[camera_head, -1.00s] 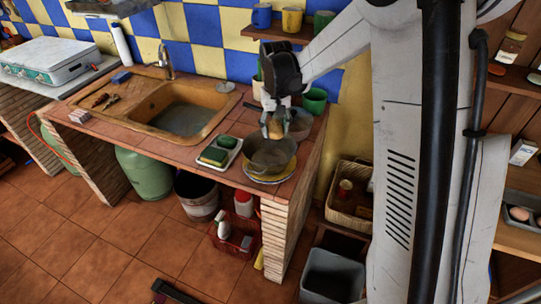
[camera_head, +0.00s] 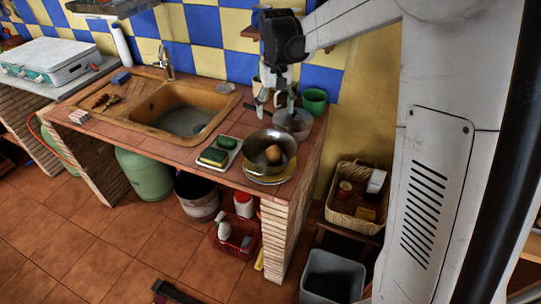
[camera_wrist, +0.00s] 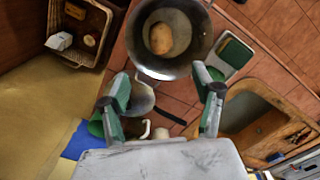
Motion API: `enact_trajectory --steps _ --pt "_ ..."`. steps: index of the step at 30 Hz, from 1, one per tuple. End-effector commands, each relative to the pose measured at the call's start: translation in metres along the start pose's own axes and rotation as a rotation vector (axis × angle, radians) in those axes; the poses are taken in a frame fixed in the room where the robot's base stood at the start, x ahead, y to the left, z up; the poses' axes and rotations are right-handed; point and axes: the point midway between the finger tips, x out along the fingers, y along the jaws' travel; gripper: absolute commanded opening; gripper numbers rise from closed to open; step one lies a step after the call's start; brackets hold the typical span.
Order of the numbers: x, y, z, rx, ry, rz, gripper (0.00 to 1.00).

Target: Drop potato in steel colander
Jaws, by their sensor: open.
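The brown potato (camera_head: 273,153) lies inside the steel colander (camera_head: 254,148), a grey metal bowl near the right end of the tiled counter. The colander sits on a yellow-rimmed plate (camera_head: 270,180). The wrist view also shows the potato (camera_wrist: 161,38) within the colander (camera_wrist: 190,64). My gripper (camera_head: 275,108) is open and empty, above and behind the colander, apart from the potato. Its two spread fingers (camera_wrist: 162,92) show in the wrist view with nothing between them.
A tray with a green sponge (camera_head: 213,156) lies left of the colander. A saucepan (camera_head: 301,124) and a green cup (camera_head: 314,100) stand behind it. The sink (camera_head: 185,118) is further left. A wicker basket (camera_head: 353,215) is lower, right of the counter.

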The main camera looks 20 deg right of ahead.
Motion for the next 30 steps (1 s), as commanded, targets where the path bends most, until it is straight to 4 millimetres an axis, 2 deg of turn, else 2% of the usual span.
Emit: enact_trajectory --steps 3,9,25,30 --pt "-0.020 0.000 0.000 0.000 0.000 0.000 0.63" --pt "-0.038 0.000 0.000 0.000 0.000 0.000 0.63" --pt "-0.042 0.000 0.001 0.000 0.003 0.000 0.63" --pt "-0.051 0.000 0.020 0.001 0.038 0.001 0.63"
